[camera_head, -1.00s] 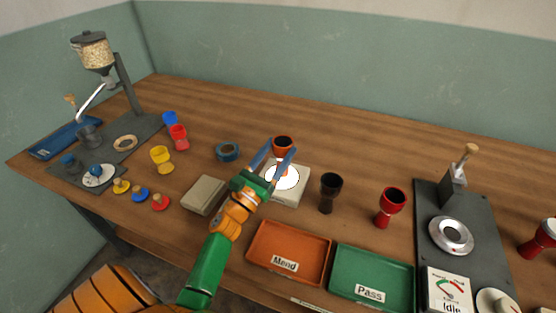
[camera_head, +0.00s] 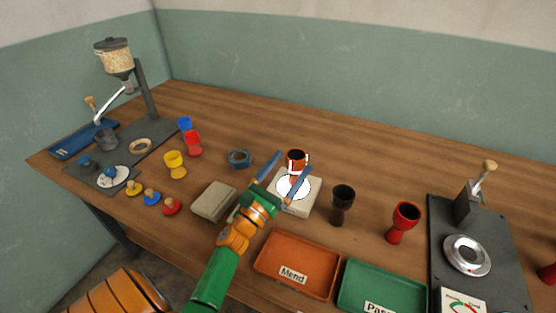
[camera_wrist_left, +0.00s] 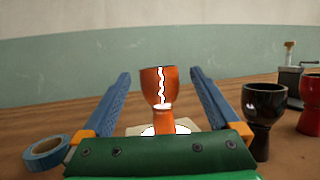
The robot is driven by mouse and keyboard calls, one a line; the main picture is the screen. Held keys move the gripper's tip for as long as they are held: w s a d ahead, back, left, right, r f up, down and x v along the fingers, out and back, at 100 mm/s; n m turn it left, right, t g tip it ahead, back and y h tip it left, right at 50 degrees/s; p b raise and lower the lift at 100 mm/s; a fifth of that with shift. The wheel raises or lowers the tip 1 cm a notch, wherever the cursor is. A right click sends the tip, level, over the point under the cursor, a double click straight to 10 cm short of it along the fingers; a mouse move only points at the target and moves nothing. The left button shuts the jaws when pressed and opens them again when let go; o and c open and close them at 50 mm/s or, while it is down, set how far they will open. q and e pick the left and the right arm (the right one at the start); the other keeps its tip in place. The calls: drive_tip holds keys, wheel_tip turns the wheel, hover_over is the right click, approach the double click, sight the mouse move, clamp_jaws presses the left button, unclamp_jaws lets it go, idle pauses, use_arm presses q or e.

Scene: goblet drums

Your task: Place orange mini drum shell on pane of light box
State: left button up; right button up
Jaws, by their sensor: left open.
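The orange mini drum shell (camera_head: 297,157) stands upright on the white glowing pane (camera_head: 290,188) of the light box (camera_head: 308,203). In the left wrist view the shell (camera_wrist_left: 158,85) shows a bright jagged line down its bowl and a glow at its waist. My left gripper (camera_head: 293,161) is open, its blue fingers on either side of the shell. In the left wrist view there are gaps between the shell and both fingers. The gripper hides part of the light box. My right gripper is not in view.
A black drum shell (camera_head: 342,204) and a red one (camera_head: 402,222) stand right of the light box. A blue tape roll (camera_head: 239,158) and a grey block (camera_head: 214,201) lie left. The Mend tray (camera_head: 297,264) and green tray (camera_head: 382,289) are in front.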

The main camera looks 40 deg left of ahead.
use_arm(q)
drive_tip(key=b+v, duration=0.2)
drive_tip(key=v, duration=0.8)
drive_tip(key=shift+f, duration=0.1)
drive_tip(key=shift+s+b, duration=0.3)
drive_tip(key=shift+s, duration=0.2)
